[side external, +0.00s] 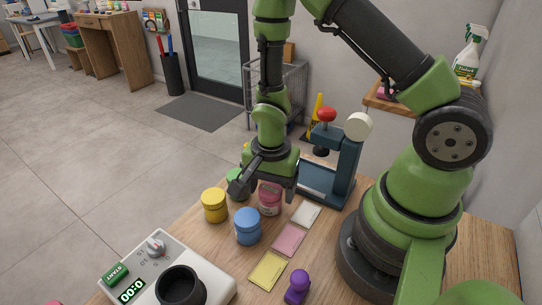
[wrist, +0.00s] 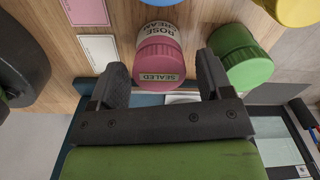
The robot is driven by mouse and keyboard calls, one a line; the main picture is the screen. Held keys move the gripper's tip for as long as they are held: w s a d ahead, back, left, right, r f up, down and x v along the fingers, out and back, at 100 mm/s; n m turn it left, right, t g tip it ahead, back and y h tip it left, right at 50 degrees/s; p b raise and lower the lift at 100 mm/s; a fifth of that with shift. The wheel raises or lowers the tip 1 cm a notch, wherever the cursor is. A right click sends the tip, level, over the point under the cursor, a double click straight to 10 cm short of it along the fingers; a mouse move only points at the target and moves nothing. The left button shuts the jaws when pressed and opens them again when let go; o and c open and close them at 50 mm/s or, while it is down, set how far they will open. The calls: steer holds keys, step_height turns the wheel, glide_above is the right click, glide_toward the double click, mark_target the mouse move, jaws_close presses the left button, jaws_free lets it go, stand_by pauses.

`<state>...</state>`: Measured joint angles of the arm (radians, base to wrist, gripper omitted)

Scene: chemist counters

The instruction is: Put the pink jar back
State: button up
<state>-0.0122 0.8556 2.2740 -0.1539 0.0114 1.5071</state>
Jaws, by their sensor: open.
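The pink jar (side external: 269,201) stands on the wooden counter beside the blue jar. In the wrist view the pink jar (wrist: 158,60) shows a "ROSE CREAM" label and a "SEALED" strip across its lid. My gripper (side external: 265,187) is over the jar. In the wrist view my gripper (wrist: 163,75) is open, with one finger on each side of the jar's lid end; whether they touch it I cannot tell. A pink card (side external: 289,240) lies flat on the counter, between a white card (side external: 306,214) and a yellow card (side external: 268,270).
A green jar (wrist: 242,56) stands close beside my right finger in the wrist view. The yellow jar (side external: 214,205) and blue jar (side external: 247,226) are near. A blue press (side external: 342,165), a purple-handled stamp (side external: 298,287) and a timer machine (side external: 165,270) surround the cards.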

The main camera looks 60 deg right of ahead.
step_height(320, 180, up, 11)
step_height(320, 180, up, 11)
steer(key=n+t, duration=0.4)
steer(key=n, duration=0.1)
glide_above(271, 187)
steer(key=s+a, duration=0.1)
steer(key=s, duration=0.2)
steer(key=s+a+r+n+t+y, duration=0.1)
steer(key=s+r+n+t+y, duration=0.1)
steer(key=s+r+n, duration=0.4)
steer(key=shift+s+a+t, duration=0.25)
steer(key=shift+t, duration=0.35)
